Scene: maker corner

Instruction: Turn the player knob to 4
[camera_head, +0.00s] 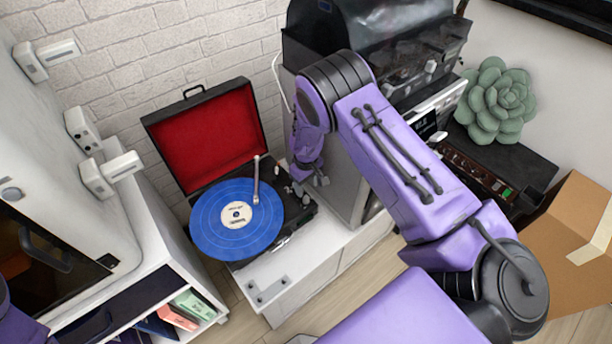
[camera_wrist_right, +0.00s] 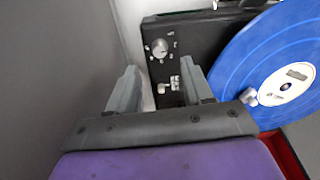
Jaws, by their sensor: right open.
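The record player (camera_head: 245,225) stands open on a white cabinet, with a red-lined lid and a blue record (camera_head: 215,225) on it. In the right wrist view, the round silver player knob (camera_wrist_right: 160,47) sits on the black deck with small marks around it. Its setting is too small to read. My right gripper (camera_head: 309,182) is over the player's right edge. In the right wrist view, my right gripper (camera_wrist_right: 158,72) is open and empty, its fingers apart and the knob showing beyond the gap. I cannot tell that they touch it. My left gripper is out of view.
A tall grey cabinet side (camera_head: 342,190) rises close to the right of the player, and shows as a grey wall (camera_wrist_right: 65,70) in the wrist view. The tonearm (camera_head: 256,180) stands near the record. A cardboard box (camera_head: 565,230) is at the right.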

